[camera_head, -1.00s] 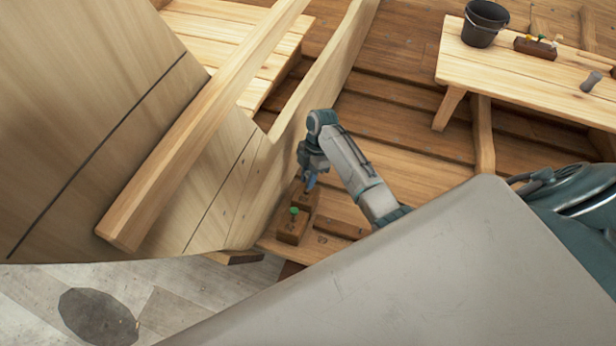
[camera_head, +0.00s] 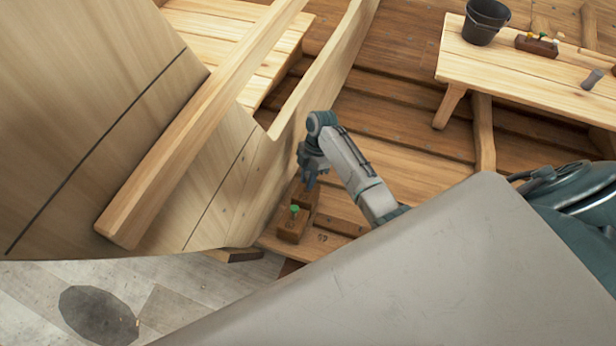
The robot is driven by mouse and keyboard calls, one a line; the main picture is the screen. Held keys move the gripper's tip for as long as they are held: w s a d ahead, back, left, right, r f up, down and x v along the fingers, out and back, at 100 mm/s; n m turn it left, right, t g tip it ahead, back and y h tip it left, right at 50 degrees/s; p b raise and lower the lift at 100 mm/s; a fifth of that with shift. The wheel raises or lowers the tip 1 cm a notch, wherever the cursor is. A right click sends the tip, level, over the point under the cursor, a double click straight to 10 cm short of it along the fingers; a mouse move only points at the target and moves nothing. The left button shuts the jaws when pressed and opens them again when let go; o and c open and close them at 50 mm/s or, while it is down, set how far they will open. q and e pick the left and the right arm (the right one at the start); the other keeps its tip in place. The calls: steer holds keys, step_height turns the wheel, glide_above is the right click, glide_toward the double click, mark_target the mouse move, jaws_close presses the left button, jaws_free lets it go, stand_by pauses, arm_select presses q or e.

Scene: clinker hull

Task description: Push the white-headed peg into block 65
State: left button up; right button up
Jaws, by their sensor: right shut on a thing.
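My right gripper (camera_head: 309,184) points down beside the pale frame, above the low brown wooden part there. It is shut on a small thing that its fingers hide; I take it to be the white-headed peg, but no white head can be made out. Just in front of the gripper, a dark brown block (camera_head: 291,232) rests on the planks with a green-headed peg (camera_head: 294,210) upright in it. I cannot read the number 65 on any block. My left gripper is not in view.
A bench (camera_head: 500,68) at upper right carries a black bucket (camera_head: 484,24), a brown rack (camera_head: 536,46) with small coloured pegs and a grey cylinder (camera_head: 592,79). A long pale timber (camera_head: 200,130) and the hull planking stand close left of my right arm.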

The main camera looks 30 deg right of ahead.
steer(key=shift+b+x, duration=0.35)
steer(key=shift+x, duration=0.45)
steer(key=shift+s, duration=0.1)
steer(key=o, duration=1)
steer(key=p+v, duration=0.1)
steer(key=v, duration=0.1)
steer(key=p+v, duration=0.4)
steer(key=v, duration=0.1)
steer(key=shift+a+r, duration=0.2)
steer(key=shift+a, duration=0.15)
steer(key=shift+w+d+r+p, duration=0.15)
steer(key=shift+w+r+p, duration=0.05)
steer(key=shift+r+p, duration=0.2)
